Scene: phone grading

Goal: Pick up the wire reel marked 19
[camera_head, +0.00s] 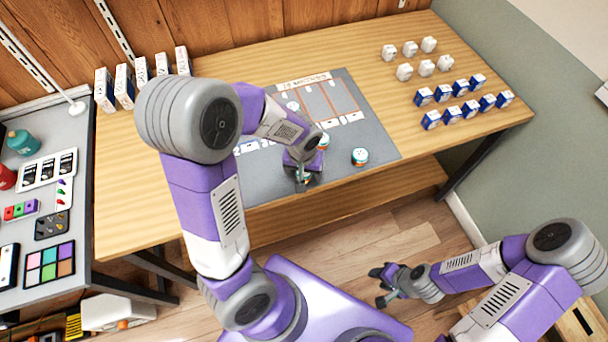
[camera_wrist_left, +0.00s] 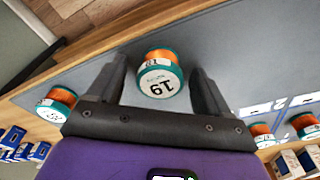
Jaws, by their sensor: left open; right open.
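The wire reel marked 19 (camera_wrist_left: 161,76) has teal ends and orange wire. In the left wrist view it stands between the two fingers of my left gripper (camera_wrist_left: 160,84), with visible gaps on both sides. In the head view my left gripper (camera_head: 302,179) is low over the front of the grey mat, and the arm hides much of the area around it. My right gripper (camera_head: 383,286) is open and empty, out in front of the table over the floor.
Another reel (camera_wrist_left: 56,105) stands left of the gripper in the wrist view; it shows on the mat in the head view (camera_head: 360,156). More reels (camera_wrist_left: 261,133) are at the wrist view's right.

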